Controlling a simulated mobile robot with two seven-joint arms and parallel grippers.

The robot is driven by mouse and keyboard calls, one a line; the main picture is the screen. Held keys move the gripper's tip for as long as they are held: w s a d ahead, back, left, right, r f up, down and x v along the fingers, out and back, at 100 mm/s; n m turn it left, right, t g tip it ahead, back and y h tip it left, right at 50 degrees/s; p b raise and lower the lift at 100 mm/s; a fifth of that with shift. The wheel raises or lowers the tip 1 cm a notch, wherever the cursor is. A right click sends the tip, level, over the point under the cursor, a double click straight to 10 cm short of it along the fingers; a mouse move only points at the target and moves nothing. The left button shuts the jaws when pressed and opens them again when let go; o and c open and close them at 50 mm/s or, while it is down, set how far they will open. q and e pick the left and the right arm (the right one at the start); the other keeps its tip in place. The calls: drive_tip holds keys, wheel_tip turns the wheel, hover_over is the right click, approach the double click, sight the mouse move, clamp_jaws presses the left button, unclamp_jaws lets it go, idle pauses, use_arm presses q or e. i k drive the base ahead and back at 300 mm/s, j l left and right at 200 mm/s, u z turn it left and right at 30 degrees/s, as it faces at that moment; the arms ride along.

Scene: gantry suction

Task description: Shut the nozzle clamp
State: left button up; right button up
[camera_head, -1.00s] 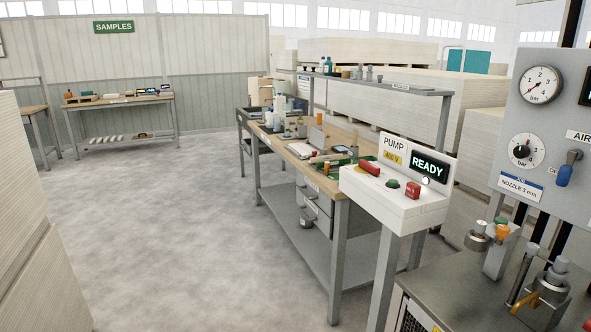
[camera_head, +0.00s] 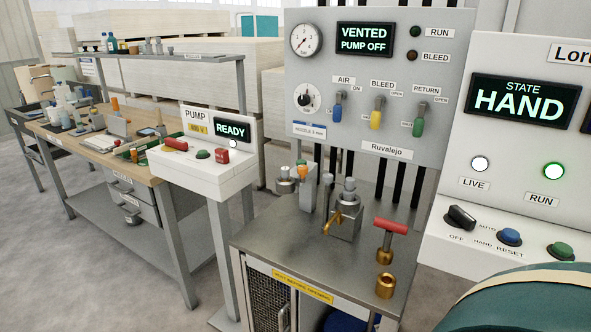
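No part in view is labelled as the nozzle clamp, so I cannot tell for sure which one it is. A grey metal fitting with a brass lever (camera_head: 334,222) stands on the steel bench top (camera_head: 277,236) below the valve panel. The lever slants down to the left; I cannot tell whether this means open or shut. Behind it to the left is a small post with orange and green caps (camera_head: 302,172), beside a short metal cylinder (camera_head: 286,181). A red T-handle (camera_head: 390,226) stands on a brass base at the right. Neither of my grippers is in view.
The valve panel (camera_head: 440,60) reads VENTED, PUMP OFF. The control box (camera_head: 510,150) at right reads HAND. The pump box (camera_head: 205,175) reads READY. A rounded teal shape (camera_head: 535,305) fills the lower right corner. The floor at lower left is clear.

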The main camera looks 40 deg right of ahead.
sight(302, 170)
drive_tip(key=i, duration=0.15)
drive_tip(key=i+l+z, duration=0.1)
drive_tip(key=z, duration=0.25)
drive_tip(key=i+z, duration=0.35)
